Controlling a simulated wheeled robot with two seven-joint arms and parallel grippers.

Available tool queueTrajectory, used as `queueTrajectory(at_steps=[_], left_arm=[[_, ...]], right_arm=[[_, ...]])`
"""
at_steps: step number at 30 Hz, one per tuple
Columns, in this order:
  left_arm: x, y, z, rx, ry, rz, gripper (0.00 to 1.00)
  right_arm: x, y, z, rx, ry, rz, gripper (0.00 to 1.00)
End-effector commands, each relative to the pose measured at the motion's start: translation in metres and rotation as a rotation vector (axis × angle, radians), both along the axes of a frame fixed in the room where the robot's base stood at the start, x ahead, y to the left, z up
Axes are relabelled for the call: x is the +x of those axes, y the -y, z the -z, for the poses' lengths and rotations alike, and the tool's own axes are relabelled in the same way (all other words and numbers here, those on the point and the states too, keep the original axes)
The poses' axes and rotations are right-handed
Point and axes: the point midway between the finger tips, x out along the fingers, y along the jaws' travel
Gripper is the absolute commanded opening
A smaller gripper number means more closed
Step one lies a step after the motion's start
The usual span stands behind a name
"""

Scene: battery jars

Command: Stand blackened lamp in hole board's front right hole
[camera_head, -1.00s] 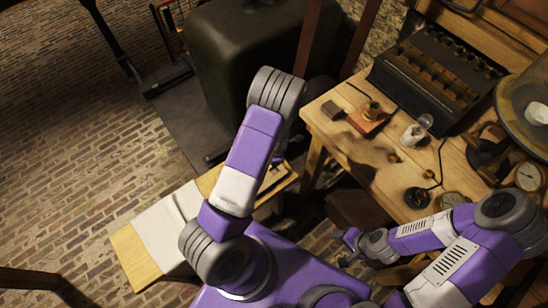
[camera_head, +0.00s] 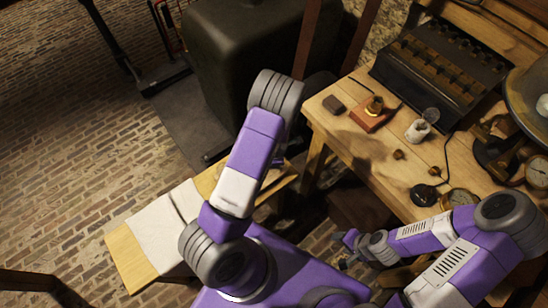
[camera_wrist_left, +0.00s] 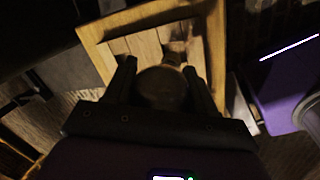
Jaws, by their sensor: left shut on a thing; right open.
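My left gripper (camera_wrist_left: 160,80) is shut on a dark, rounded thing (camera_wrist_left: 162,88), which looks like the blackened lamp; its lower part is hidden. Behind it in the left wrist view is a pale wooden board with a raised frame (camera_wrist_left: 215,50). I cannot make out holes in it, nor tell whether the held thing touches it. My right gripper (camera_head: 347,248) is open and empty, beside the workbench's near edge.
A low bench with a white cloth (camera_head: 165,232) stands at left.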

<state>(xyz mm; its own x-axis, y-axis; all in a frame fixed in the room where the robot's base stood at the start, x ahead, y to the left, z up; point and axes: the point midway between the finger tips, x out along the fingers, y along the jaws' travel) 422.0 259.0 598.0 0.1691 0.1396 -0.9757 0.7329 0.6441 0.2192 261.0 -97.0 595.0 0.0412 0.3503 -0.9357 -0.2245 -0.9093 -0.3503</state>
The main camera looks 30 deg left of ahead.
Motion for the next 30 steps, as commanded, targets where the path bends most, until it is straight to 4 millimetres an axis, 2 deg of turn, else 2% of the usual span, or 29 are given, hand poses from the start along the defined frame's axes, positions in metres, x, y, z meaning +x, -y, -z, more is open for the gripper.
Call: queueTrajectory(at_steps=[12,30], left_arm=[[0.0,0.0,0.01,0.0,0.0,0.0,0.19],[0.0,0.0,0.014,0.0,0.0,0.0,0.19]], right_arm=[[0.0,0.0,0.008,0.0,0.0,0.0,0.56],[0.0,0.0,0.011,0.0,0.0,0.0,0.56]])
